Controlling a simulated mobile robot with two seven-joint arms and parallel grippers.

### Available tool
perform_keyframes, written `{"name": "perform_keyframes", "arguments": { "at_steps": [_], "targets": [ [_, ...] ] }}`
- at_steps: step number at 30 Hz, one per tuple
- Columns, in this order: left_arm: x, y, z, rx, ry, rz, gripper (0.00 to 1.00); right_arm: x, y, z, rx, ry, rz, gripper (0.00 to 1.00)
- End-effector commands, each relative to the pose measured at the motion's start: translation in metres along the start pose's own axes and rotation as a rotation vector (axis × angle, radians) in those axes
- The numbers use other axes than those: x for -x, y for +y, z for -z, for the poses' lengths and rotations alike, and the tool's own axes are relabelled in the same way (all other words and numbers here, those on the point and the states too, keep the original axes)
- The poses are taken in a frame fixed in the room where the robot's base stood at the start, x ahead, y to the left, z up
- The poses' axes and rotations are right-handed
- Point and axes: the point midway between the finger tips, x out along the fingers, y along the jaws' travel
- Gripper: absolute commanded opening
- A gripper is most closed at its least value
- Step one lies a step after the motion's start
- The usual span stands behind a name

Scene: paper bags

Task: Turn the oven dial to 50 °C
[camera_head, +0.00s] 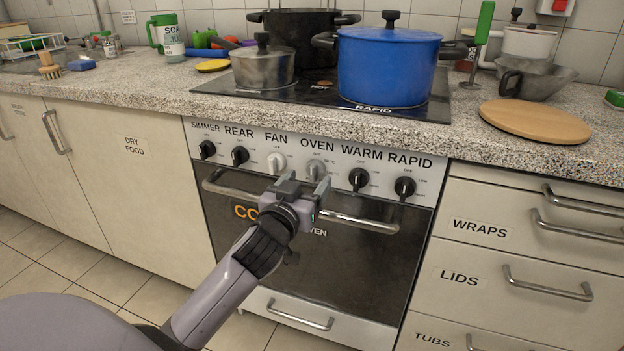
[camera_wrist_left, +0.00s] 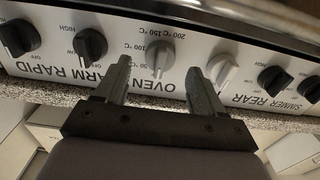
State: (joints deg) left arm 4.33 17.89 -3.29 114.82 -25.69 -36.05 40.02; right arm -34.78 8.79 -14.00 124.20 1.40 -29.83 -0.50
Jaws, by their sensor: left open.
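The oven dial (camera_head: 316,169) is a grey knob under the word OVEN on the stove's front panel. It also shows in the left wrist view (camera_wrist_left: 158,56), upside down, with temperature marks such as 150 and 200 °C around it. Its exact setting is too small to read surely. My left gripper (camera_head: 305,186) is open and empty in front of the panel. In the left wrist view, the left gripper's fingers (camera_wrist_left: 159,70) point at the dial, one on either side and apart from it. My right gripper is not in view.
A white fan dial (camera_head: 277,162) and a black warm dial (camera_head: 359,179) flank the oven dial. The oven door handle (camera_head: 358,222) runs below. A blue pot (camera_head: 388,70) and a steel pot (camera_head: 262,68) stand on the hob above.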

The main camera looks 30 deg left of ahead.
Motion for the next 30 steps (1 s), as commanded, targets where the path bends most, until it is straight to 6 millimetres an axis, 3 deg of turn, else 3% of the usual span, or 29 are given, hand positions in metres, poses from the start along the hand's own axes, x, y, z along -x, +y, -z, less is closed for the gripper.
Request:
{"name": "perform_keyframes", "arguments": {
  "at_steps": [7, 18, 19, 24, 30],
  "targets": [
    [-0.025, 0.0, -0.001, -0.002, 0.001, 0.0, 0.69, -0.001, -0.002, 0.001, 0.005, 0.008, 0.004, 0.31],
    [-0.03, 0.0, 0.0, -0.001, 0.0, 0.0, 0.69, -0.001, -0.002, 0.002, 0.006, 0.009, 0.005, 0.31],
    [-0.03, 0.0, 0.0, -0.001, 0.0, 0.0, 0.66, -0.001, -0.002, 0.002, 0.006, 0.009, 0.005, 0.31],
    [-0.03, 0.0, 0.0, -0.001, 0.0, 0.0, 0.13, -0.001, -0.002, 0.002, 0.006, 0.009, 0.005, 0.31],
    [-0.03, 0.0, 0.0, -0.008, -0.001, 0.0, 0.13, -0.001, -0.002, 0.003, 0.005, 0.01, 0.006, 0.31]
  ]
}}
